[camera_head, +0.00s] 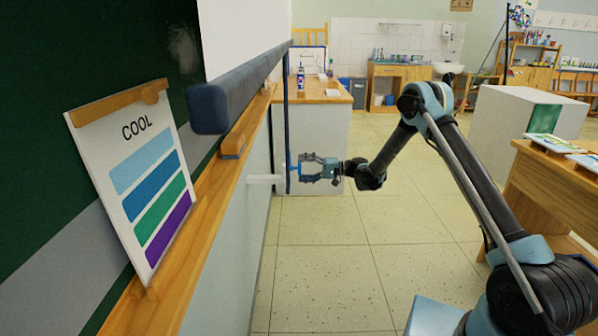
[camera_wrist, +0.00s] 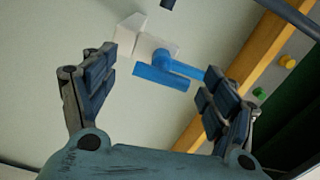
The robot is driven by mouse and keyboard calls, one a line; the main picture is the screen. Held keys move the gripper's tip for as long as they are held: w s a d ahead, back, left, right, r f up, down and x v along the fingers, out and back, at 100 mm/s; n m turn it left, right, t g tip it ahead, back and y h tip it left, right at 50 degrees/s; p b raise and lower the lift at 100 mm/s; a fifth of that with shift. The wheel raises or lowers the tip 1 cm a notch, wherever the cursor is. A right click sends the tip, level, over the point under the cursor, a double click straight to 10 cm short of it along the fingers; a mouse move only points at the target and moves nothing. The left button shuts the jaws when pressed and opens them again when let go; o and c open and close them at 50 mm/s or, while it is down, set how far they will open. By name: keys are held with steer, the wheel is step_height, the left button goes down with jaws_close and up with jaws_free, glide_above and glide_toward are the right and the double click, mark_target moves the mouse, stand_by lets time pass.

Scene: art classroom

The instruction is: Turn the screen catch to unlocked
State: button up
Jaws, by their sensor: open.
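The screen catch shows in the wrist view as a blue handle (camera_wrist: 160,76) with a crossbar and a stem, beside small white blocks (camera_wrist: 155,45) on a pale surface. My gripper (camera_wrist: 158,82) is open, with one finger on each side of the handle. The handle lies between and a little beyond the fingertips; I cannot tell whether the right finger touches the stem. In the head view my gripper (camera_head: 304,168) points left at the blue catch (camera_head: 293,169), beside a dark blue upright post (camera_head: 287,120). The catch is small there, and its lock position cannot be read.
A chalkboard with a wooden ledge (camera_head: 200,205) runs along the left, with a "COOL" colour chart (camera_head: 150,200) leaning on it. A dark blue bar (camera_head: 240,88) juts out above. A wooden-topped cabinet (camera_head: 325,92) stands behind the gripper. The tiled floor (camera_head: 330,260) below is clear.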

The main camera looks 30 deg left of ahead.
steer(key=v, duration=0.9)
steer(key=shift+w+d, duration=0.15)
steer(key=shift+d, duration=0.1)
steer(key=shift+a, duration=0.1)
steer(key=x, duration=1.2)
steer(key=shift+w+r, duration=0.1)
steer(key=shift+r, duration=0.05)
